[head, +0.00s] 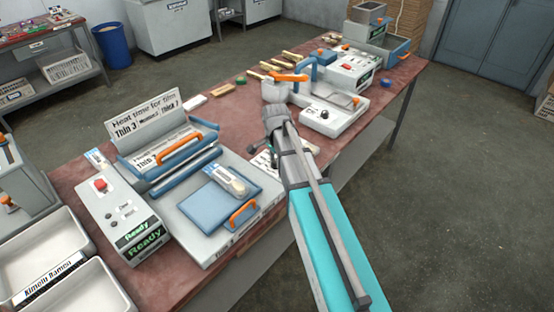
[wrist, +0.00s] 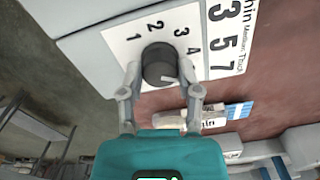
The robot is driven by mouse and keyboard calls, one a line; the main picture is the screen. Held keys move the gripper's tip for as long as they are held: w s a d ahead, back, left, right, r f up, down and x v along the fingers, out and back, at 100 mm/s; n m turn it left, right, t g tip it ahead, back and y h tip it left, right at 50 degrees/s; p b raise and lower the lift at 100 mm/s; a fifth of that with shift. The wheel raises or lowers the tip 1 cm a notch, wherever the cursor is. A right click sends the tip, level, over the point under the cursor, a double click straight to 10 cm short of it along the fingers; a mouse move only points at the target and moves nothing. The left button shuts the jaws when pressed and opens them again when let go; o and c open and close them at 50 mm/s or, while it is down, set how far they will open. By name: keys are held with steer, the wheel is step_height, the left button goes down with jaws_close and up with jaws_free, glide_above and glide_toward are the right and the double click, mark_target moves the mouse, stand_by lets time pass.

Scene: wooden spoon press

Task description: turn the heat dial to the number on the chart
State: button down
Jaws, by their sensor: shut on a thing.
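The heat dial (wrist: 159,62) is a dark round knob on a white plate with printed numbers in the wrist view. A pale mark shows at its lower right edge, toward the 4 and 5 side; I cannot tell the exact number. My gripper (wrist: 163,80) has one finger on each side of the dial and is shut on it. The chart (wrist: 234,38) beside the plate reads Thin, Medium, Thick with 3, 5, 7. In the head view, a sign (head: 145,128) headed "Heat time for film" stands behind the blue-and-white press. My arm hides the dial there.
The press (head: 180,160) has orange handles and a wrapped spoon (head: 228,180) on its blue plate. A control box (head: 118,212) showing "Ready" stands at left. Another white machine (head: 335,113) is to the right. The floor right of the table is clear.

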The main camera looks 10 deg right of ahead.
steer(key=shift+w+m, duration=0.2)
steer(key=shift+m, duration=0.9)
steer(key=shift+c, duration=1.5)
jaws_free()
steer(key=shift+s, duration=0.1)
